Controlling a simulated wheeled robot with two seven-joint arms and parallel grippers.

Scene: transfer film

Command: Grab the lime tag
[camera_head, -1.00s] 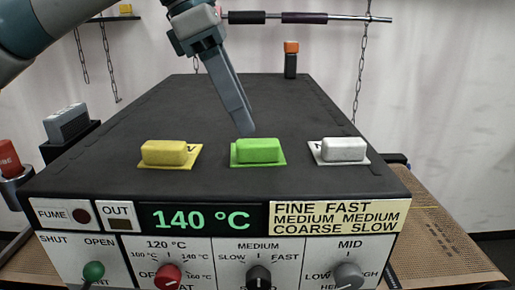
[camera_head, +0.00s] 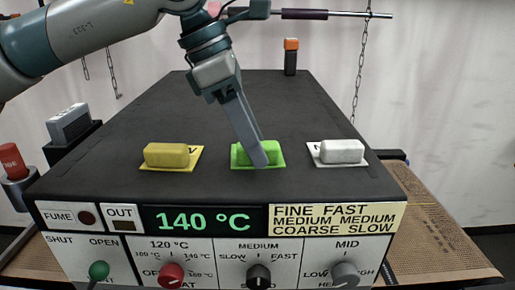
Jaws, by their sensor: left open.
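The lime tag (camera_head: 272,150) lies on the dark top of the machine (camera_head: 320,185), near its front edge. It is a bright green block on a flat green base, between the yellow and white tags. My left gripper (camera_head: 262,163) points down over it. Its fingers are open and their tips overlap the block in the picture, hiding its middle. I cannot tell whether they touch it. My right gripper is out of view.
A yellow tag (camera_head: 166,155) lies to the left and a white tag (camera_head: 342,151) to the right. The front panel holds a 140 °C display (camera_head: 203,220) and several knobs. An orange-topped black object (camera_head: 291,58) stands at the back. The top behind the tags is mostly clear.

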